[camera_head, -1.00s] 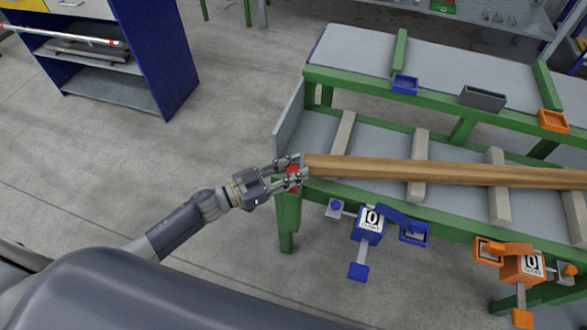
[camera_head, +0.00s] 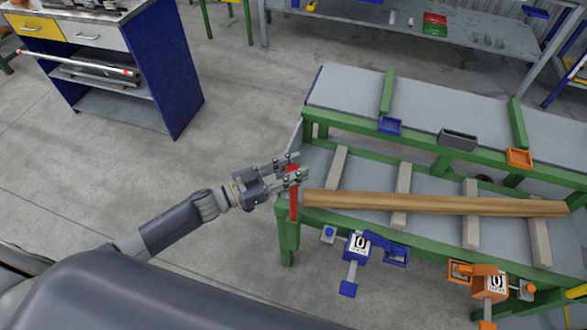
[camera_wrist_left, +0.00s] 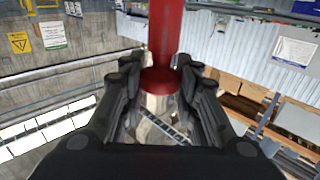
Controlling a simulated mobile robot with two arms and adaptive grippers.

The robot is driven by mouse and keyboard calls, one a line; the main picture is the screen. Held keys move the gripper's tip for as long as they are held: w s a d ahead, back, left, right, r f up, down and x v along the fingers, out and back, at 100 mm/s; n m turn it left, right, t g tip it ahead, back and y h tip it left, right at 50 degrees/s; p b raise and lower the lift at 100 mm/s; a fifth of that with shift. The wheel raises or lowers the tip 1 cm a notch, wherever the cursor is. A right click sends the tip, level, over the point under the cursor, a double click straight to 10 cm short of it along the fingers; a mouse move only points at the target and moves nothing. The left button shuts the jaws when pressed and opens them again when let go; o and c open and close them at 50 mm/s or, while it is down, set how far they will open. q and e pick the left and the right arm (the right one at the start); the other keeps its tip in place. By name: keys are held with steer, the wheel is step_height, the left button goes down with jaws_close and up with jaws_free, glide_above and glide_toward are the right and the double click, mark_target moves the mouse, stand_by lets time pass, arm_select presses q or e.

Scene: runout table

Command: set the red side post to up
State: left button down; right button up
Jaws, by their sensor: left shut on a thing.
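The red side post (camera_head: 294,203) stands upright at the left end of the green-framed runout table (camera_head: 290,240), beside the left end of a wooden beam (camera_head: 430,204). My left gripper (camera_head: 293,172) comes in from the left and is shut on the upper part of the post. In the left wrist view the red post (camera_wrist_left: 165,35) rises between the dark fingers (camera_wrist_left: 160,88). A collar and a paler part show below the red. My right gripper is not in view.
A blue numbered unit (camera_head: 358,246) and an orange one (camera_head: 490,283) hang on the table's near side. Blue (camera_head: 390,126) and orange (camera_head: 519,158) trays sit on the back rail. A blue cabinet (camera_head: 165,75) stands at the upper left. Floor left of the table is clear.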

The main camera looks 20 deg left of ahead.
arm_select(q)
steer(key=shift+w+r, duration=0.1)
steer(key=shift+r, duration=0.7)
steer(key=c, duration=1.2)
jaws_free()
steer(key=shift+s+a+f, duration=0.2)
steer(key=shift+s+f, duration=0.05)
steer(key=v, duration=1.1)
steer(key=shift+s+a+r, duration=0.15)
steer(key=shift+s+a, duration=0.05)
